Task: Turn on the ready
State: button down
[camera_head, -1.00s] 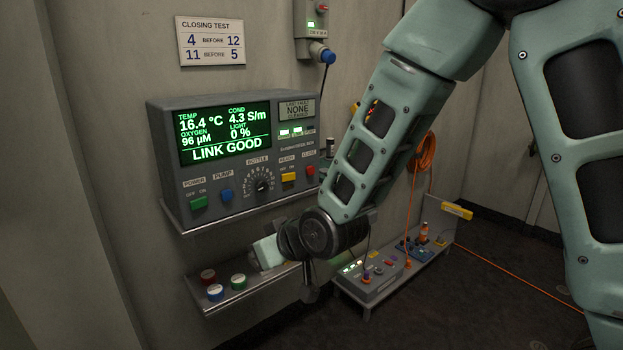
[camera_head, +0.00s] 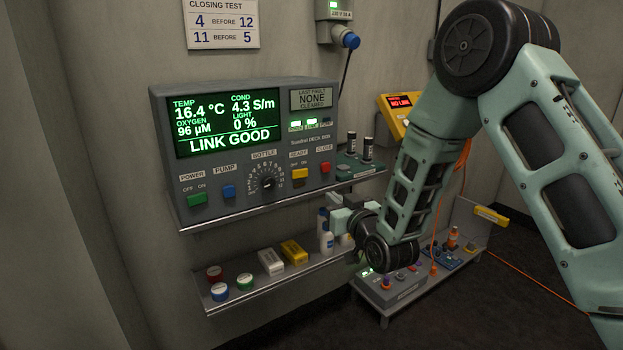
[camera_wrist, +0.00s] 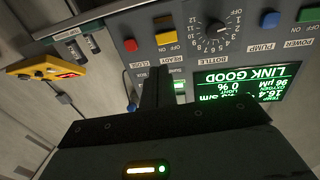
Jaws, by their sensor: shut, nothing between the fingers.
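The READY switch is a yellow rocker (camera_head: 300,173) low on the right of the grey deck box (camera_head: 240,190), between the bottle dial and the red CLOSE button. I cannot tell which way it is set. It also shows at the top of the wrist view (camera_wrist: 166,38), upside down. The box screen (camera_head: 222,124) reads LINK GOOD. My gripper (camera_head: 338,212) is shut and empty, below and to the right of the switch in the head view, apart from it. In the wrist view its dark closed fingers (camera_wrist: 157,90) point toward the panel.
A lower shelf (camera_head: 265,280) holds coloured caps, a white and a yellow box, and small bottles. A tray with dark cylinders (camera_head: 358,165) stands right of the deck box. A yellow NO LINK device (camera_head: 397,112) hangs behind my arm. A dark dial (camera_head: 267,182) sits left of the switch.

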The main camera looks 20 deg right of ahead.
jog(key=p, duration=0.3)
send_near(306, 174)
jog(key=w, duration=0.2)
jog(key=w+a, duration=0.1)
jog(key=w, duration=0.2)
jog(key=shift+a+r, duration=0.1)
jog(key=shift+r, duration=0.1)
jog(key=shift+w+a+f+p, duration=0.15)
jog(key=shift+w+p, duration=0.2)
jog(key=shift+w, duration=0.45)
jog(key=shift+w+b, duration=0.1)
jog(key=shift+b, duration=0.2)
jog(key=shift+w+b, duration=0.1)
jog(key=shift+b, duration=0.2)
